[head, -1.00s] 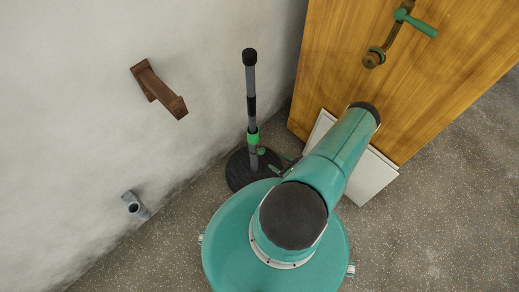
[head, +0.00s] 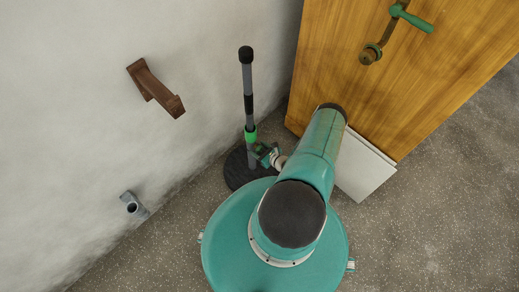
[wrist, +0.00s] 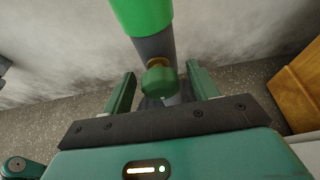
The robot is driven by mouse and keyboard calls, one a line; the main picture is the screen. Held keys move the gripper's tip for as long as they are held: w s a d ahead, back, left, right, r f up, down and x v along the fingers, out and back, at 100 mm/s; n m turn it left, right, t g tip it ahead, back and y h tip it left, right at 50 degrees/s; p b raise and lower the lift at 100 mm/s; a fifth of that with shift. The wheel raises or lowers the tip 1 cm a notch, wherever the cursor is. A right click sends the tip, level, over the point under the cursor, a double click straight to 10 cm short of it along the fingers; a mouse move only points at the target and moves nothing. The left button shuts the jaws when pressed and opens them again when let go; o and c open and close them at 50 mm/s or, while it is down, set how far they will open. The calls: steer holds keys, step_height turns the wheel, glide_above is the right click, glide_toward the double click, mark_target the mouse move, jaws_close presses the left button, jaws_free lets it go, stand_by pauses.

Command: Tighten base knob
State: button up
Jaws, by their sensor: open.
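The base knob (wrist: 159,80) is a green knob on a brass-coloured stem, low on the grey pole just under a bright green collar (wrist: 143,12). In the wrist view it sits between the two fingers of my gripper (wrist: 159,84), which are open, with a gap on each side of it. In the head view the pole (head: 248,85) rises from a round black base (head: 240,170) on the floor by the wall. My gripper (head: 264,152) is beside the pole's lower part there, and the knob cannot be made out clearly.
A wooden panel with a green-handled crank (head: 412,20) stands at the right, with a white slab (head: 360,168) at its foot. A brown bracket (head: 156,88) and a grey pipe fitting (head: 133,205) are on the wall at left. The floor at right is clear.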

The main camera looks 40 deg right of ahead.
steer(key=c, duration=1)
steer(key=shift+m, duration=0.3)
steer(key=m+y, duration=0.2)
steer(key=shift+d+m, duration=0.1)
steer(key=shift+m, duration=0.3)
steer(key=m+y, duration=0.2)
steer(key=m, duration=0.1)
steer(key=shift+t, duration=0.3)
steer(key=o, duration=1)
steer(key=shift+s, duration=0.1)
